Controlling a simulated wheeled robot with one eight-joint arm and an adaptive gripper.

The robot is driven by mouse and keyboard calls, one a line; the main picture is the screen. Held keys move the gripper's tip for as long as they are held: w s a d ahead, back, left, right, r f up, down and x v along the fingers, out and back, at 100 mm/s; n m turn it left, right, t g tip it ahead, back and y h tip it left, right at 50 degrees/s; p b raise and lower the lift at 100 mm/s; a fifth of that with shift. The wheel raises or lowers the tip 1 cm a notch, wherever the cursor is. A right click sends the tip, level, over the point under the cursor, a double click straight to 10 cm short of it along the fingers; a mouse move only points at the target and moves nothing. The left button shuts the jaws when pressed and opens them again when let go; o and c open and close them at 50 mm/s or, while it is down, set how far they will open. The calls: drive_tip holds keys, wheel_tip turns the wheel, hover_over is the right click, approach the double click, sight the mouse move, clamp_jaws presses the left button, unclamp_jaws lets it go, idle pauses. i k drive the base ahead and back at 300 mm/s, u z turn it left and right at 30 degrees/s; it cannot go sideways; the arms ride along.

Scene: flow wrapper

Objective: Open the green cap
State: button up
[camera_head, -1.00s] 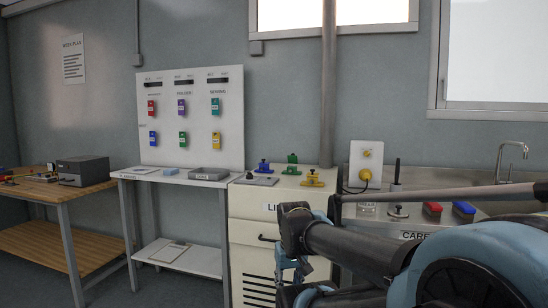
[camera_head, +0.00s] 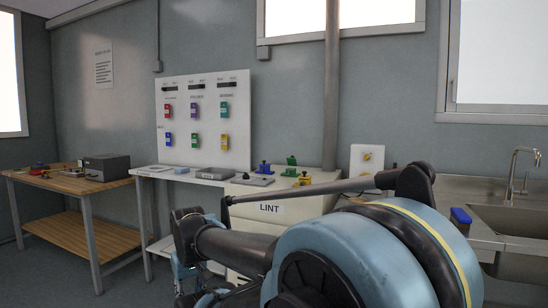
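A green knobbed piece (camera_head: 291,166) stands on the white cabinet marked LINT, among blue and yellow ones. A green block (camera_head: 195,140) is in the lower row of the white wall board, and a teal one (camera_head: 224,109) is in the upper row. I cannot tell which of these is the green cap. My gripper (camera_head: 188,285) is at the bottom, left of my large blue arm joint. It is dark and partly hidden, and its fingers are not clear. It appears apart from the cabinet and board in the picture.
The LINT cabinet (camera_head: 270,208) stands behind my arm. A grey shelf table (camera_head: 160,171) holds trays below the board. A wooden workbench (camera_head: 75,185) is at left, a steel sink (camera_head: 515,227) at right. Floor shows between the bench and my arm.

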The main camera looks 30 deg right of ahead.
sight(292, 161)
drive_tip(key=u, duration=0.05)
drive_tip(key=k, duration=1.55)
drive_tip(key=z, duration=1.2)
drive_tip(key=i, duration=1)
drive_tip(key=u, duration=0.05)
